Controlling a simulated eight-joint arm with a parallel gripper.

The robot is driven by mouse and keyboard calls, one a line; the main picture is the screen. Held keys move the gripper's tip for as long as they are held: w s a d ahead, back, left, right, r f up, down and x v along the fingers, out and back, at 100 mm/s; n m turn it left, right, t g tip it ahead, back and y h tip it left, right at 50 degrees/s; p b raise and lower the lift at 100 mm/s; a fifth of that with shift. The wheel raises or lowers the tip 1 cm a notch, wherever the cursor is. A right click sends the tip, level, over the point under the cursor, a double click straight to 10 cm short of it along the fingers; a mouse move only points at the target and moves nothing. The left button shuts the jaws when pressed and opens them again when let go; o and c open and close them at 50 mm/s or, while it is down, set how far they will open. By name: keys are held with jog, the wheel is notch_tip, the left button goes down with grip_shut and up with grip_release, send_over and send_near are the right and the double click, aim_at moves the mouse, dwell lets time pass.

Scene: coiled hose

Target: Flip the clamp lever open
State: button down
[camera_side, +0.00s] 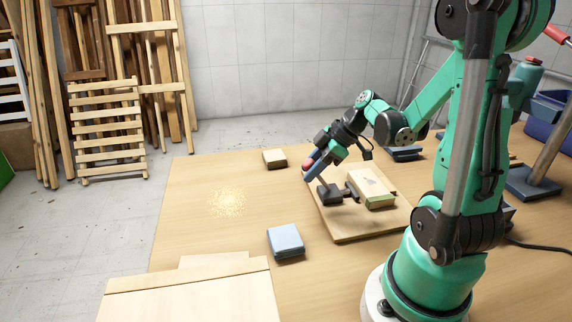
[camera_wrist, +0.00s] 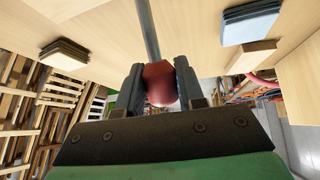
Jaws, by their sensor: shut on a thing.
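The clamp (camera_side: 331,194) is a dark metal body on a wooden board (camera_side: 348,232), beside a pale wooden block (camera_side: 376,196). Its lever ends in a red knob (camera_side: 307,164), which also shows in the wrist view (camera_wrist: 159,84) with a grey rod (camera_wrist: 147,32) running from it. My gripper (camera_side: 313,171) is shut on the red knob, one finger on each side, above and left of the clamp body. In the wrist view my gripper (camera_wrist: 158,88) has the knob between its fingers. The fingers hide part of the lever in the side view.
A blue pad stack (camera_side: 286,241) lies at the front and a brown pad stack (camera_side: 274,158) at the back. Sawdust (camera_side: 228,202) is spread on the open left part of the table (camera_side: 190,225). A pale wooden box (camera_side: 190,292) stands at the front left.

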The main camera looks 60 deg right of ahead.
jog(key=shift+s+d+r+t+y, duration=0.35)
jog(key=shift+s+d+t+y, duration=0.25)
jog(key=shift+t+y, duration=0.3)
jog(key=shift+s+d+r+t+y, duration=0.2)
jog(key=shift+s+d+t+y, duration=0.35)
jog(key=shift+t+y, duration=0.35)
jog(key=c, duration=0.5)
grip_release()
jog(key=shift+c, duration=0.2)
jog(key=shift+r, duration=0.15)
notch_tip(320, 180, up, 20)
